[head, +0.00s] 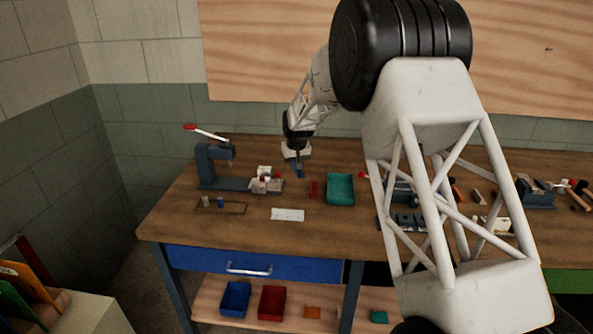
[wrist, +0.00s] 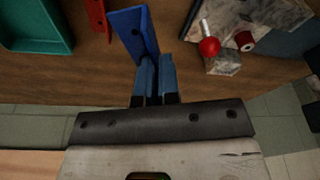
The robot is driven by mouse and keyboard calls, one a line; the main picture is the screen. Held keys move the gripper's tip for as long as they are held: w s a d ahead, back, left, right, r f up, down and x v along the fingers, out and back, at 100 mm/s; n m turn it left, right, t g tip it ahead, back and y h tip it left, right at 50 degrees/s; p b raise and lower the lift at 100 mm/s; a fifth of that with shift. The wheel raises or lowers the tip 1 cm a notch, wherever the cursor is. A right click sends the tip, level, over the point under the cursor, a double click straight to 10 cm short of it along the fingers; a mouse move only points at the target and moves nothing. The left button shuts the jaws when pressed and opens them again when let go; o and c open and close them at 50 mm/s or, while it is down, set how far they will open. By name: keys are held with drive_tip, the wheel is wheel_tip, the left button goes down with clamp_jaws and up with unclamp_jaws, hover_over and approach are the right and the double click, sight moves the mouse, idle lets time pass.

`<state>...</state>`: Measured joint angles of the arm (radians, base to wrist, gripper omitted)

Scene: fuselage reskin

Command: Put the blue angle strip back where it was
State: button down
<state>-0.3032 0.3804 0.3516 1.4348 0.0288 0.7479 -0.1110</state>
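The blue angle strip (wrist: 133,30) shows in the wrist view as a long bright-blue L-shaped piece with a small hole. Its near end meets the blue-grey fingers of my gripper (wrist: 156,78), which appear closed on it. The exact contact is partly hidden by the fingers. In the head view my gripper (head: 297,164) is over the back middle of the bench, with the strip (head: 300,173) pointing down from it. A red angle strip (wrist: 98,16) lies left of the blue one in the wrist view, and it shows in the head view too (head: 314,189).
A teal bin (head: 340,190) stands right of the red strip. A lever press (head: 207,165) and a fixture with red knobs (head: 265,182) are to the left. A white plate (head: 288,214) and a shallow wooden tray (head: 236,209) lie in front.

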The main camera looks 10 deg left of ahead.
sight(294, 188)
drive_tip(key=shift+f, duration=0.2)
idle(0.4)
drive_tip(key=shift+s+d+x, duration=0.1)
drive_tip(key=shift+s+x, duration=0.1)
drive_tip(key=shift+x, duration=0.8)
drive_tip(key=shift+s+d+x, duration=0.1)
drive_tip(key=shift+s+x, duration=0.1)
drive_tip(key=shift+x, duration=0.85)
drive_tip(key=shift+s+d+x, duration=0.1)
drive_tip(key=shift+s+x, duration=0.15)
drive_tip(key=shift+x, duration=0.75)
drive_tip(key=shift+x, duration=0.85)
drive_tip(key=c, duration=1.3)
unclamp_jaws()
drive_tip(key=shift+s, duration=0.1)
drive_tip(key=shift+o, duration=0.2)
drive_tip(key=shift+r, duration=0.1)
drive_tip(key=shift+v, duration=3.8)
drive_tip(key=shift+s, duration=0.1)
